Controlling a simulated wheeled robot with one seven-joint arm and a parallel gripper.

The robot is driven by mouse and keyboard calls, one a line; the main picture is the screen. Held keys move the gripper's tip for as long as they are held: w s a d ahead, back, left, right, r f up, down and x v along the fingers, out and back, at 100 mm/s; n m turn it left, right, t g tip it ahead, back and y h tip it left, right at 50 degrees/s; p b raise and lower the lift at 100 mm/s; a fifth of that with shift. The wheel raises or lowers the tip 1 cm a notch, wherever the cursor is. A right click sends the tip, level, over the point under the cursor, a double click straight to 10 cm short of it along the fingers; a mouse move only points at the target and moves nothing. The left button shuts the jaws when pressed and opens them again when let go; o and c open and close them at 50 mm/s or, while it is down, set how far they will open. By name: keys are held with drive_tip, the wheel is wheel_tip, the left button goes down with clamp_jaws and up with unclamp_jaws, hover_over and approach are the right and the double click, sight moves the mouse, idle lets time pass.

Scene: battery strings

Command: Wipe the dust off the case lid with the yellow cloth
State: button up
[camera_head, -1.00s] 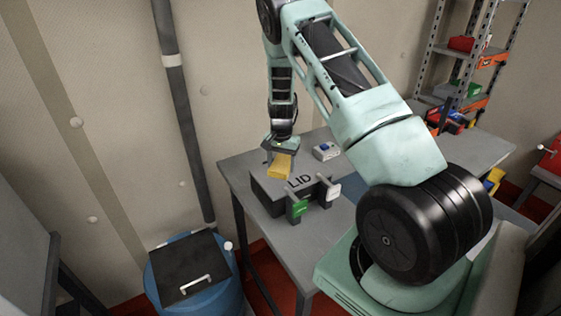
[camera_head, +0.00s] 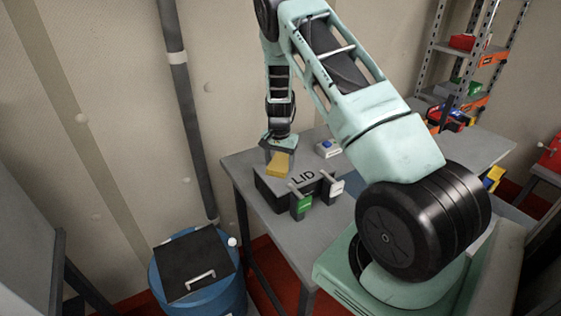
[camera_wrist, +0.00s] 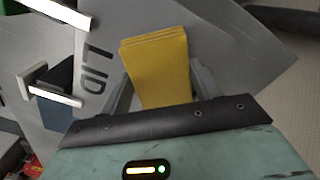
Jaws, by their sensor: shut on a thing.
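My gripper (camera_head: 278,150) is over the lid's far left part, pointing down. It is shut on the folded yellow cloth (camera_head: 278,164), which juts out between the two fingers in the wrist view (camera_wrist: 156,62). The cloth is at or just above the lid's surface; I cannot tell whether it touches. I cannot make out dust on the lid in these frames.
A blue drum with a black cover (camera_head: 196,265) stands left of the table.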

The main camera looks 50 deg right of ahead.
wheel_tip(320, 180, up, 3)
drive_tip(key=shift+d+p, duration=0.15)
drive_tip(key=shift+p, duration=0.3)
drive_tip(key=shift+r+p, duration=1.5)
drive_tip(key=shift+r, duration=0.95)
